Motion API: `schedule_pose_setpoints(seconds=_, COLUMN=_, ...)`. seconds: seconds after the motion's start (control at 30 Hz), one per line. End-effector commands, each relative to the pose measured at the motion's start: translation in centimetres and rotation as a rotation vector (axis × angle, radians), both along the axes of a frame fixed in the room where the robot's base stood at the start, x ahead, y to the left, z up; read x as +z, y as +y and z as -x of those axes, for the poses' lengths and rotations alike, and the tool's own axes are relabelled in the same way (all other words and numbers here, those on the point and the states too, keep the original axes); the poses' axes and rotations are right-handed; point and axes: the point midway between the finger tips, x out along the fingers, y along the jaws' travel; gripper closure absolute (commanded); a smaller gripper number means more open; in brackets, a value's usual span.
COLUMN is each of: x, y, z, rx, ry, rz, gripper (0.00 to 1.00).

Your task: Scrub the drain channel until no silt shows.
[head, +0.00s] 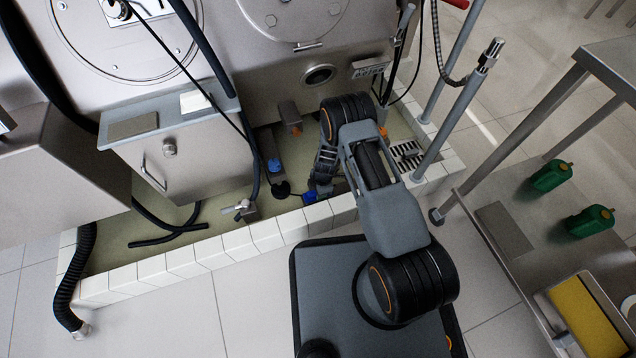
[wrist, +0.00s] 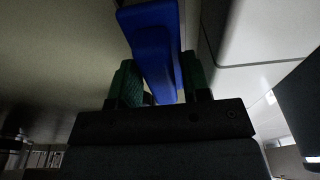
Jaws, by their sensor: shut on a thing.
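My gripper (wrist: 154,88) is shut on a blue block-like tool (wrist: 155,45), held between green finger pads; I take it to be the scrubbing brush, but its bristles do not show. In the head view my arm reaches over the white tiled kerb, and a bit of blue (head: 310,197) shows low by the kerb at the arm's end. The fingers are hidden there. The channel floor (head: 215,205) is olive-beige behind the kerb, with a slotted grate (head: 405,150) at its right end. I cannot tell silt from the floor colour.
A small blue-topped fitting (head: 274,165) is left of my arm.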

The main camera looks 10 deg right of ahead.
Motion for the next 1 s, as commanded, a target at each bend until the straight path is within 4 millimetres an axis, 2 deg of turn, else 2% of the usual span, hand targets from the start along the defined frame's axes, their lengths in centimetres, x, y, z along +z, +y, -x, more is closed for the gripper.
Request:
schedule_pose_setpoints(seconds=0.03, x=2.3, y=-0.1, z=-0.2, rx=-0.003, ry=-0.006, rz=0.000, gripper=1.00)
schedule_pose_setpoints(seconds=0.07, x=2.9, y=-0.2, z=-0.2, rx=-0.005, ry=-0.006, rz=0.000, gripper=1.00)
schedule_pose_setpoints(seconds=0.43, x=7.3, y=-0.2, z=-0.1, rx=-0.002, ry=-0.002, rz=0.000, gripper=1.00)
schedule_pose_setpoints(seconds=0.57, x=8.0, y=-0.1, z=0.0, rx=-0.001, ry=-0.002, rz=0.000, gripper=1.00)
schedule_pose_setpoints(seconds=1.0, x=7.9, y=-0.1, z=0.0, rx=0.000, ry=-0.002, rz=0.000, gripper=1.00)
